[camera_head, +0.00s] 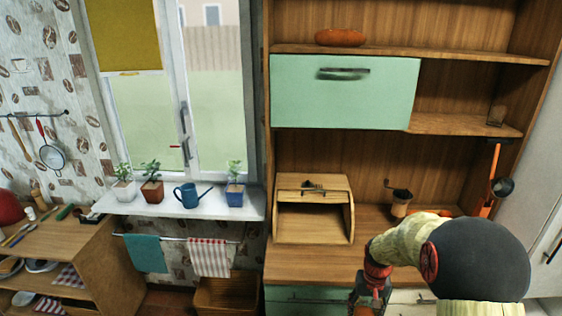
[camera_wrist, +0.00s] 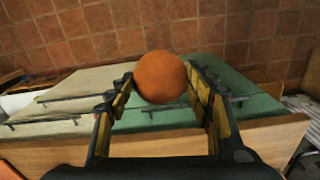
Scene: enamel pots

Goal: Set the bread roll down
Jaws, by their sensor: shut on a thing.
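The bread roll (camera_wrist: 160,77), round and orange-brown, sits between the two fingertips of my gripper (camera_wrist: 163,88) in the wrist view. The fingers are shut on its sides. Beyond the roll, the wrist view shows drawer fronts and floor tiles. In the head view my gripper (camera_head: 370,296) is low at the bottom edge, in front of the cabinet; the roll cannot be made out there.
A wooden bread box (camera_head: 345,226) with its front open stands on the wooden counter (camera_head: 300,263). The counter in front of it is clear. A coffee grinder (camera_head: 400,205) stands to its right. An orange oblong thing (camera_head: 340,37) lies on the top shelf.

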